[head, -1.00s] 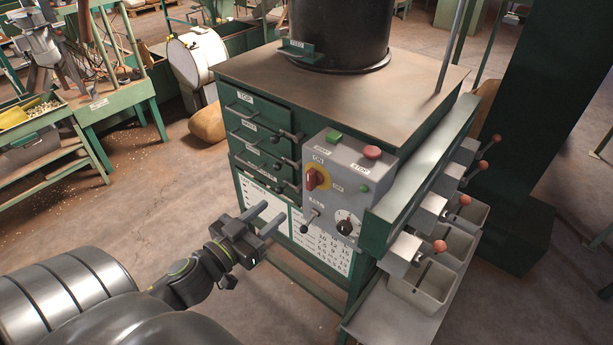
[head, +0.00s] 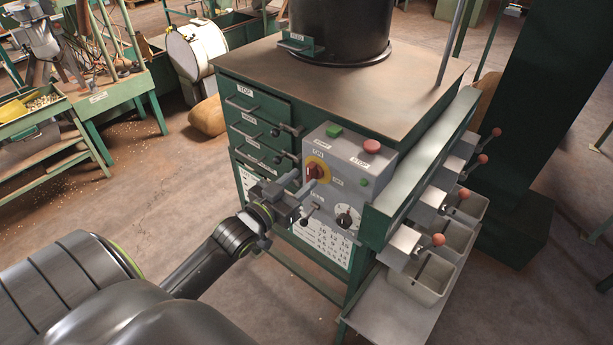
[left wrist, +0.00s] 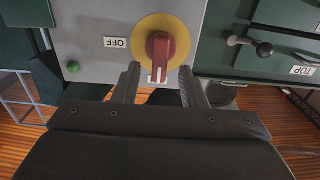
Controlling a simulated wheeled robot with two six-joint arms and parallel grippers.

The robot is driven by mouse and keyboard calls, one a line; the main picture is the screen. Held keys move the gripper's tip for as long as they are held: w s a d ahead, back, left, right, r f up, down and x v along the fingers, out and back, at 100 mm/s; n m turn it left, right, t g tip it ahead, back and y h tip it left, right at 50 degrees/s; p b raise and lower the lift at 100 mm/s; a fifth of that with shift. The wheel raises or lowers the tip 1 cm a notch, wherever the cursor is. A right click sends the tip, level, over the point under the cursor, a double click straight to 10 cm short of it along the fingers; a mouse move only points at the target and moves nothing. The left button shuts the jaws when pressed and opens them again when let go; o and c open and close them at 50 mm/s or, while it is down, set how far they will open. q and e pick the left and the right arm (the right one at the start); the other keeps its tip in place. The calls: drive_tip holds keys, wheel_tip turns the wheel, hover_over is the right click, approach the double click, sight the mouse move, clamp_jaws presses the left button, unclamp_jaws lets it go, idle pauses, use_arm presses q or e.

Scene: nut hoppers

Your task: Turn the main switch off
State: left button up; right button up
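The main switch is a red knob on a yellow disc, on the grey control box; it shows in the head view (head: 313,171) and the left wrist view (left wrist: 160,48). In the wrist view, the knob's white-marked end points down, at a label partly hidden behind it; the OFF label (left wrist: 117,43) is to its left. In the head view, the ON label is above the switch. My left gripper (head: 302,184) is open at the box. Its fingertips (left wrist: 160,74) are on either side of the knob's lower end, with gaps; contact is not visible. My right gripper is not in view.
Hopper bins (head: 432,277) with red-knobbed levers stand at the right.

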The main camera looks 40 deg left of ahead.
sight(313, 172)
use_arm(q)
drive_tip(key=shift+w+d, duration=0.1)
drive_tip(key=shift+w, duration=1.35)
clamp_jaws()
